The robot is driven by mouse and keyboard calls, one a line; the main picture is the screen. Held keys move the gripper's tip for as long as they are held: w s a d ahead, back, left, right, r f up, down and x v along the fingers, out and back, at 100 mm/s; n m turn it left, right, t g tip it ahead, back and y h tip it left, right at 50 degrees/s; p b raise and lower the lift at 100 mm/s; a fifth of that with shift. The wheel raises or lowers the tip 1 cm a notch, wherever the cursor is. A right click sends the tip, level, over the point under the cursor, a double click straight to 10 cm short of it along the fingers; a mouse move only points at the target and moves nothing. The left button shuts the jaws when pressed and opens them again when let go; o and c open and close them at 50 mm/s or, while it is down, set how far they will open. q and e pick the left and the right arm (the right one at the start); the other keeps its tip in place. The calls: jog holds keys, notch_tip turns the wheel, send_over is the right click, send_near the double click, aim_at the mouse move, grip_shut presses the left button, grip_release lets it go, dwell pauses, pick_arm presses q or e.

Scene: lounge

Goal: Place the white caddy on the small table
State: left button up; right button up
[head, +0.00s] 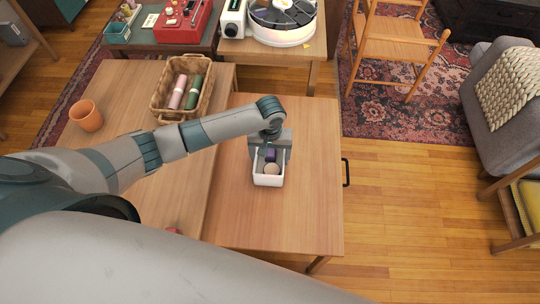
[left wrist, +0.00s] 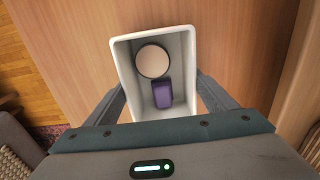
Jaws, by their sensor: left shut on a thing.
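The white caddy (head: 268,181) is an open-topped box that holds a round pale item (left wrist: 153,61) with a dark rim and a purple block (left wrist: 162,94). My left gripper (head: 270,152) reaches down over the caddy. In the left wrist view its fingers (left wrist: 163,99) are at both sides of the caddy (left wrist: 125,50), closed on it. The caddy is upright over the right-hand wooden table (head: 315,205), which has a black handle at its right side. I cannot tell if its base touches the tabletop. My right gripper is not in view.
A wooden table (head: 120,75) adjoins on the left, with a terracotta pot (head: 86,115) and a wicker basket (head: 160,101) of rolled items. A wooden chair (head: 395,47) and a grey armchair (head: 490,115) stand to the right. The tabletop around the caddy is clear.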

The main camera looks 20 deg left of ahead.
pick_arm(q)
jog(key=shift+f, duration=0.2)
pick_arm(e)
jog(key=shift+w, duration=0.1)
pick_arm(q)
jog(key=o, duration=1.2)
jog(key=shift+r, duration=0.1)
notch_tip(320, 180, up, 12)
jog(key=shift+b, duration=0.4)
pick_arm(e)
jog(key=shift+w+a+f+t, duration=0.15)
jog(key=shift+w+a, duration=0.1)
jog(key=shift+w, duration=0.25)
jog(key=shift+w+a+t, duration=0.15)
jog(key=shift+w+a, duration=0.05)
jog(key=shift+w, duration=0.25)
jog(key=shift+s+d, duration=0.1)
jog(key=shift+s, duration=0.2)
pick_arm(q)
jog(key=shift+d, duration=0.1)
